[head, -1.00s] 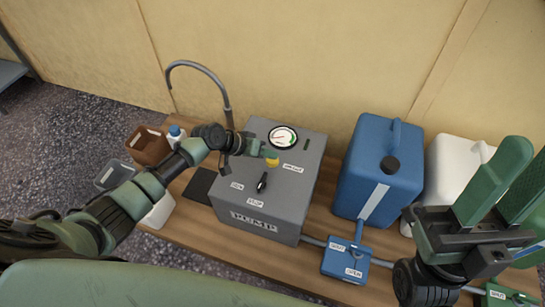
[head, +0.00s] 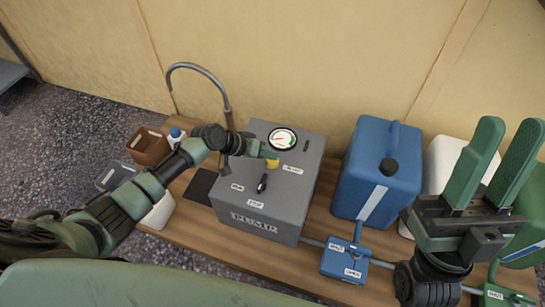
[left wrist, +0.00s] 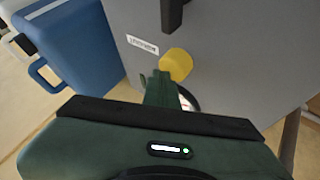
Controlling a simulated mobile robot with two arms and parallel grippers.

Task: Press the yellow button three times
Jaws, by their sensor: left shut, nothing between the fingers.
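The yellow button (head: 272,163) sits on the top of the grey pump box (head: 280,205), between the round gauge and a black switch. My left gripper (head: 269,153) is shut and empty, with its green fingertips right at the button. In the left wrist view the fingertips (left wrist: 159,76) are just left of the button (left wrist: 177,65); I cannot tell whether they touch it. My right gripper (head: 511,122) is open and empty at the right, fingers pointing up, away from the pump.
The gauge (head: 283,139) is on the pump top, with the switch (head: 262,183) nearer me. A blue canister (head: 375,170) and a white one stand right of the pump. A blue valve box (head: 345,262) is in front. A brown container (head: 148,146) and a bottle stand left.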

